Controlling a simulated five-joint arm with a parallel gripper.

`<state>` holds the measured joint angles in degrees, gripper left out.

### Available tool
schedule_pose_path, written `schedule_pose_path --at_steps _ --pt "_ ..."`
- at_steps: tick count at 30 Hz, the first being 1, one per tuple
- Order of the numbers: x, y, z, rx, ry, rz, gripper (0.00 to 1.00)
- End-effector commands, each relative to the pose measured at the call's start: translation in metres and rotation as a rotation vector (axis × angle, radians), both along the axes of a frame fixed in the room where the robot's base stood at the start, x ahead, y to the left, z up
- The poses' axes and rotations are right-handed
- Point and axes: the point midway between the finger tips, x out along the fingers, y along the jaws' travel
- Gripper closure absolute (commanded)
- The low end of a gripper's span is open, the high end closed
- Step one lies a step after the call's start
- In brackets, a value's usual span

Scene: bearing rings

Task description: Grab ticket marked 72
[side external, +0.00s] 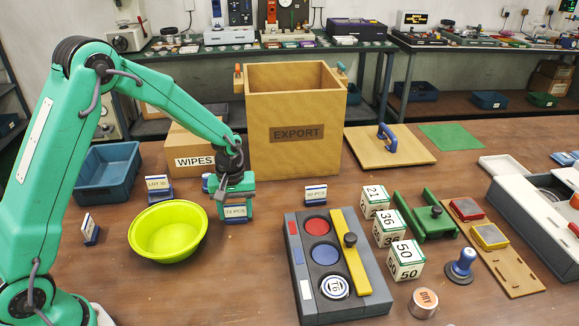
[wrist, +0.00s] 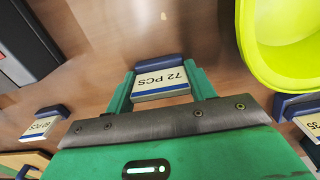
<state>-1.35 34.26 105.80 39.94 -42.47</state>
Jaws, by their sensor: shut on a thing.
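The ticket marked 72 PCS (side external: 236,211) is a small cream card with a dark blue holder. It also shows in the wrist view (wrist: 163,84), its print readable, between the two green fingers. My gripper (side external: 235,200) is shut on it, one finger on each side, just right of the yellow-green bowl (side external: 168,231). I cannot tell whether the ticket touches the table. Another ticket, which seems to read 80 PCS (side external: 316,194), stands to the right. A LOT 35 ticket (side external: 158,184) stands behind the bowl. A further ticket (side external: 90,230) stands left of it, its print unreadable.
A large open EXPORT box (side external: 296,150) and a WIPES box (side external: 194,160) stand behind my gripper. A blue bin (side external: 106,172) is at left. A dark tray with coloured discs (side external: 303,270), numbered blocks (side external: 405,261) and a green stand (side external: 428,215) fill the right.

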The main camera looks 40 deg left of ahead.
Motion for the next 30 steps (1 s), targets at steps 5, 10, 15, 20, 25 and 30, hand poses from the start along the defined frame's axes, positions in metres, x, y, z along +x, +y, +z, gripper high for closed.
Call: schedule_pose_path --at_steps 5,10,15,20,25,30 --pt "0.0 0.0 0.001 0.001 -0.001 0.0 0.7" --pt "0.001 0.0 0.006 0.001 -0.002 0.0 0.7" --pt "0.001 0.0 0.02 0.0 -0.003 0.0 0.7" --pt "0.001 0.0 0.045 0.001 -0.006 0.0 0.7" --pt "-0.015 -0.028 0.06 0.0 -0.004 -0.004 0.7" --pt "-0.03 -0.055 0.078 -0.001 -0.004 -0.005 0.7"
